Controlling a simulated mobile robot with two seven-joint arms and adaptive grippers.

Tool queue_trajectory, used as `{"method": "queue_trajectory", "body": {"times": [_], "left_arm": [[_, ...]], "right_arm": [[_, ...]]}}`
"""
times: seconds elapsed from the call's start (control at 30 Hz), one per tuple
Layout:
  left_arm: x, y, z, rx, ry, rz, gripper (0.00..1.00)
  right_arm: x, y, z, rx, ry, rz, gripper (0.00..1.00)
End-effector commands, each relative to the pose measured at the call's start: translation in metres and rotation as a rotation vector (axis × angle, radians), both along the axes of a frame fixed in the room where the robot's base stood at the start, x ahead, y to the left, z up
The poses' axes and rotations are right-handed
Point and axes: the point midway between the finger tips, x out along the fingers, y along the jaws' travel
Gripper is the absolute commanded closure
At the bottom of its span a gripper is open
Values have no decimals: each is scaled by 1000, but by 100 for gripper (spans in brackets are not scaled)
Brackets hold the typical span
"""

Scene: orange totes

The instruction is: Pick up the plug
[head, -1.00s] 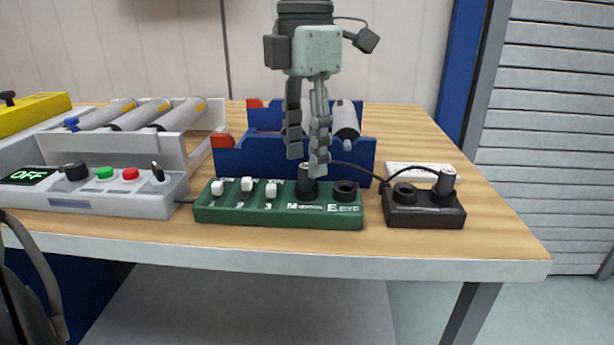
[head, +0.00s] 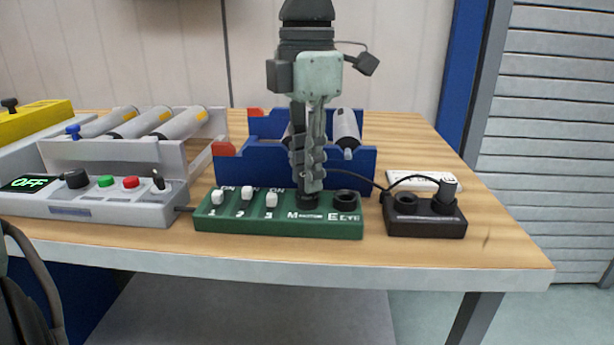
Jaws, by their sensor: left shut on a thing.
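The dark plug (head: 309,198) stands upright in the Motor socket of the green switch box (head: 230,224). Most of it is hidden by my left gripper (head: 308,190), whose fingers are shut on it from above. A thin black cable (head: 360,182) runs from behind the fingers to the right. A second dark plug (head: 448,190) stands in the right socket of the black box (head: 425,228). The Eye socket (head: 345,197) of the green box and the left socket of the black box are empty. My right gripper is not in view.
A blue roller frame (head: 240,170) stands right behind the green box. A grey control panel (head: 110,210) with an OFF display is at the left, before a grey roller conveyor (head: 140,150). The wooden table (head: 500,240) is clear at its right end.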

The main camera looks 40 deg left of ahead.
Motion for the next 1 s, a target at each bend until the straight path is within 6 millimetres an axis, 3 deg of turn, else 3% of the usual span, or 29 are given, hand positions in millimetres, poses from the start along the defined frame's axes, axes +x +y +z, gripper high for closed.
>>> {"method": "queue_trajectory", "body": {"times": [0.17, 0.4, 0.53, 0.7, 1.0], "left_arm": [[0, 0, 9, 0, -1, 0, 100], [-1, 0, 45, 1, -4, -2, 100], [-32, 4, 60, -1, -6, -3, 100], [-71, 9, 84, -2, -7, -3, 100], [-111, 14, 107, 0, -1, -1, 100]], "right_arm": [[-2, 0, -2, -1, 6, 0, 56], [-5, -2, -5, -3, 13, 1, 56], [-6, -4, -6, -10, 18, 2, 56], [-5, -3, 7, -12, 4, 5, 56], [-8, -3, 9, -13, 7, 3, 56]]}}
